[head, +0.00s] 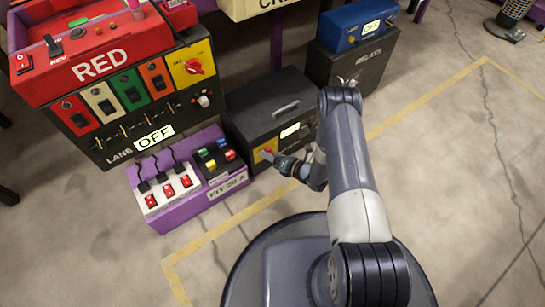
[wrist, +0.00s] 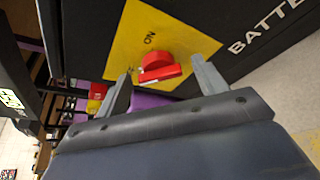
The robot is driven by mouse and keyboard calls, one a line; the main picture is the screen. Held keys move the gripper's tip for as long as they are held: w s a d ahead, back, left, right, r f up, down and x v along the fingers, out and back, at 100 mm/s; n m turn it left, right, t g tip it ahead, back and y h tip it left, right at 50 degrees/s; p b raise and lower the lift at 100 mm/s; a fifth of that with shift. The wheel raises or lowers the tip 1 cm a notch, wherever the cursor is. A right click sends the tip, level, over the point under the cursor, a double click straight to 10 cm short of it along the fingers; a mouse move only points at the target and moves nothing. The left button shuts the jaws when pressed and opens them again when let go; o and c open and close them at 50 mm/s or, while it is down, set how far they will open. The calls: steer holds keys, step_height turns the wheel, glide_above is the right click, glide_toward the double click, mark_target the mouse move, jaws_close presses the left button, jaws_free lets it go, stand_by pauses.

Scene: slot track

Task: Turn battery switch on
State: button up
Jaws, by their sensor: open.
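The battery switch is a red rotary knob (wrist: 160,68) on a yellow plate (wrist: 125,45) marked "ON", on the front of a dark battery box (wrist: 230,20) whose label reads "BATTE" before the frame cuts it off. In the wrist view the knob's bar lies roughly crosswise, not pointing at "ON". The battery box (head: 268,105) also shows in the head view, with the knob partly hidden near my gripper. My gripper (wrist: 163,68) is open, one finger on each side of the knob in the wrist view. I cannot tell whether the fingers touch it.
A purple pit box (head: 225,187) with red rocker switches and coloured buttons stands left of the battery box. A lane panel (head: 120,140) reading "OFF" and a red controller (head: 85,45) stand behind it. A relays box (head: 350,70) is at the back.

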steer(key=shift+c, duration=0.5)
steer(key=c, duration=0.9)
steer(key=m+t+y, duration=0.1)
steer(key=m, duration=0.4)
steer(key=m+t+y, duration=0.1)
steer(key=m+y, duration=0.1)
steer(key=m, duration=0.4)
steer(key=f+m+t+y, duration=0.1)
steer(key=m, duration=0.5)
steer(key=shift+t+y, duration=0.3)
steer(key=shift+t, duration=0.1)
